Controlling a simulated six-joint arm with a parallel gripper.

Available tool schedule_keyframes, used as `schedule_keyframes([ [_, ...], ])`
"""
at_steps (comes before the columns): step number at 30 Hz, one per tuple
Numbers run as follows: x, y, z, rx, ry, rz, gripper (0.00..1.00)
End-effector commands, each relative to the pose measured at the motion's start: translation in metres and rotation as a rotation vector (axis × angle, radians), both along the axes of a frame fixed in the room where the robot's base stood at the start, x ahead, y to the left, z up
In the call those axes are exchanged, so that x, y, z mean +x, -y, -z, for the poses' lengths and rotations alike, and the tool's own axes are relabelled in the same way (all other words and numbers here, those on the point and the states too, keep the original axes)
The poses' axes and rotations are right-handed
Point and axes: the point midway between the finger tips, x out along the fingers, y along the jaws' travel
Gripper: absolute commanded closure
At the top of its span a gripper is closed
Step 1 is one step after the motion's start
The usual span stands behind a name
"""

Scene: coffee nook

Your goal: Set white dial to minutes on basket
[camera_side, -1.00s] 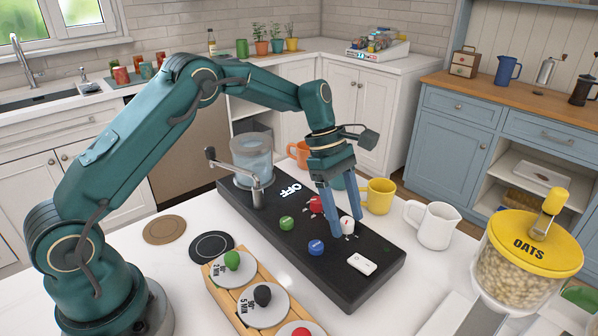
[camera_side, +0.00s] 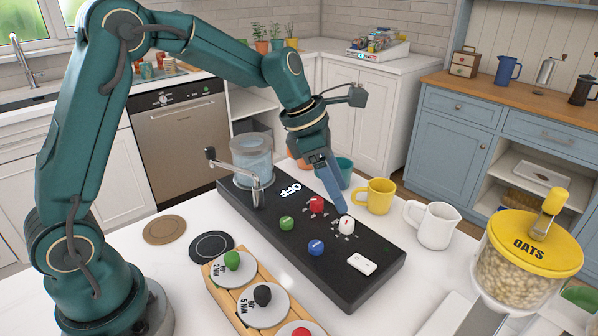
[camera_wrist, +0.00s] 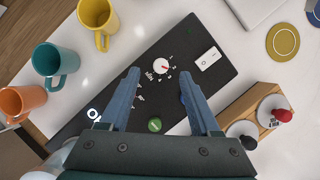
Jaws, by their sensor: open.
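The white dial (camera_side: 346,226) stands on the black panel (camera_side: 385,262) with white marks around it. In the wrist view the white dial (camera_wrist: 162,67) shows a red pointer and lies between the fingertips in the picture. My gripper (camera_side: 342,210) is open and empty, its tips just above and behind the dial; no contact shows. The wrist view shows both fingers of my gripper (camera_wrist: 160,76) spread apart. A wooden rack (camera_side: 222,285) holds round discs with minute labels, one reading 5 MIN, and green, black and red knobs. I cannot tell which thing is the basket.
Red (camera_side: 316,205), green (camera_side: 287,223) and blue (camera_side: 316,247) dials and a white switch (camera_side: 362,264) share the panel. A glass vessel (camera_side: 251,158) stands at the panel's far end.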

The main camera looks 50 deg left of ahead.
Motion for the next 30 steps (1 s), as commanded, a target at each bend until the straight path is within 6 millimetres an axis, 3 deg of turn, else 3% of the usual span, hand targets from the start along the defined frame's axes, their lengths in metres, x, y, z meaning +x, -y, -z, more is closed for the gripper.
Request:
schedule_keyframes([
  [3, -0.003, 0.003, -0.024, 0.01, 0.059, 0.013, 0.37],
  [13, -0.031, 0.006, -0.065, 0.098, 0.181, 0.153, 0.37],
  [30, -0.1, 0.003, -0.096, 0.402, 0.373, 0.651, 0.37],
])
